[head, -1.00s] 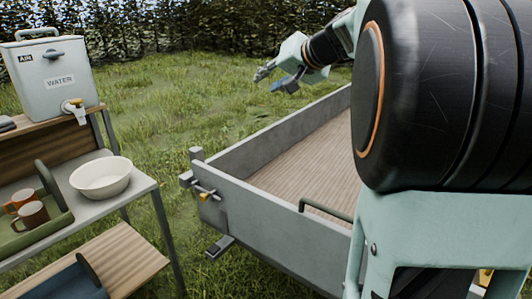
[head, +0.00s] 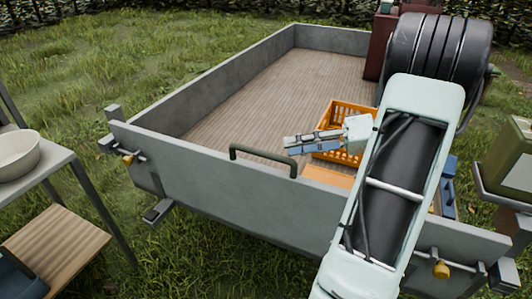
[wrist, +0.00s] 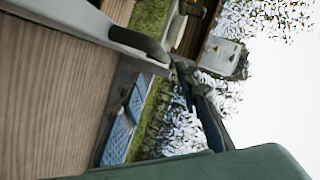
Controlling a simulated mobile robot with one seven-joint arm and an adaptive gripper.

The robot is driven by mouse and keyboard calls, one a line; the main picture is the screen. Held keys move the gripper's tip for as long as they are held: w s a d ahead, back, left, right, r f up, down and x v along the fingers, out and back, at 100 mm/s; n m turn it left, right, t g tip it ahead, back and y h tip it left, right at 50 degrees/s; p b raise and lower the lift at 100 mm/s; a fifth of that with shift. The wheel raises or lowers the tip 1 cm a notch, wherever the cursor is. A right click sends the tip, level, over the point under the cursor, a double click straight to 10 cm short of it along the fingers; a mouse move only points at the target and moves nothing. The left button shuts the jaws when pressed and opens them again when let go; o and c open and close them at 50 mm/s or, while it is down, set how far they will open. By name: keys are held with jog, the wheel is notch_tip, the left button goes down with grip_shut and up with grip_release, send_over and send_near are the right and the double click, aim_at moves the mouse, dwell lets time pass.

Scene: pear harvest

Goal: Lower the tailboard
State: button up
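The tailboard (head: 225,185) is the grey near panel of the trailer, standing upright. A dark green handle (head: 263,153) arches over its top edge near the middle. A latch with a yellow knob (head: 128,158) is at its left end, and another yellow-knobbed latch (head: 441,269) is at the right end. My gripper (head: 288,144) points left over the trailer bed, just behind the handle in the picture. Whether it touches the handle cannot be told. Its finger gap is unclear. In the wrist view dark gripper parts (wrist: 200,98) show against the background, with wooden planks at left.
An orange crate (head: 345,116) stands on the trailer bed (head: 240,105) beside my gripper. A shelf table with a white bowl (head: 17,153) stands at the left. A green box (head: 509,158) stands at the right. Grass lies clear between the shelf and the tailboard.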

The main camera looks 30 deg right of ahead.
aim_at(258, 150)
jog(key=x, duration=0.9)
jog(key=shift+a, duration=0.5)
jog(key=shift+c, duration=0.5)
grip_shut()
